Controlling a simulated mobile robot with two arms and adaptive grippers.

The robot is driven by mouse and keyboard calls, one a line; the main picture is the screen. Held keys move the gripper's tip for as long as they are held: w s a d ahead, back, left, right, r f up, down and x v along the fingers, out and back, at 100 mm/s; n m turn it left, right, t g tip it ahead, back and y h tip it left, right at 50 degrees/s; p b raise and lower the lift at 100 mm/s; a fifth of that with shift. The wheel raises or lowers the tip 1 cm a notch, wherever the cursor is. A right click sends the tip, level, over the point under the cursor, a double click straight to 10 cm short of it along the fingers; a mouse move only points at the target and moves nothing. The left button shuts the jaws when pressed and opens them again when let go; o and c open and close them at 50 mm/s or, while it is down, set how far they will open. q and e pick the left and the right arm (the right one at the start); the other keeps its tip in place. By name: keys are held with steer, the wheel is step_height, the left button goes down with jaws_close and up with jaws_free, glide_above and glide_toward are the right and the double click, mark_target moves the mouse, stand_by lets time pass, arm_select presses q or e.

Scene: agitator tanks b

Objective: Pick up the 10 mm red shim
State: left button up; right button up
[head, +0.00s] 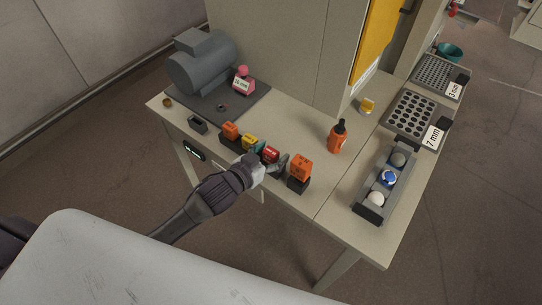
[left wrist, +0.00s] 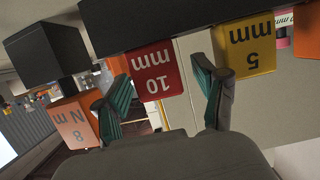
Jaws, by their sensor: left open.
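The red shim (head: 271,154) marked "10 mm" sits in the dark rack on the table's front part, between a yellow 5 mm block (head: 249,141) and an orange block (head: 301,168). In the left wrist view the red shim (left wrist: 155,70) appears upside down, with its label facing the camera. My left gripper (head: 270,162) is open at the rack. Its teal-padded fingers (left wrist: 163,98) stand on either side of the red shim in the wrist picture, with visible gaps. Contact cannot be seen. My right gripper is not in view.
An orange bottle (head: 337,137) and a tray of balls (head: 371,212) stand to the right. A grey motor (head: 203,64) stands at the back left.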

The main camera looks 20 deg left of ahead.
arm_select(q)
steer(key=shift+c, duration=0.4)
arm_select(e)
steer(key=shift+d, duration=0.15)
arm_select(q)
steer(key=c, duration=1.2)
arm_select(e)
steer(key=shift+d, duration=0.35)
arm_select(q)
steer(key=shift+r, duration=0.1)
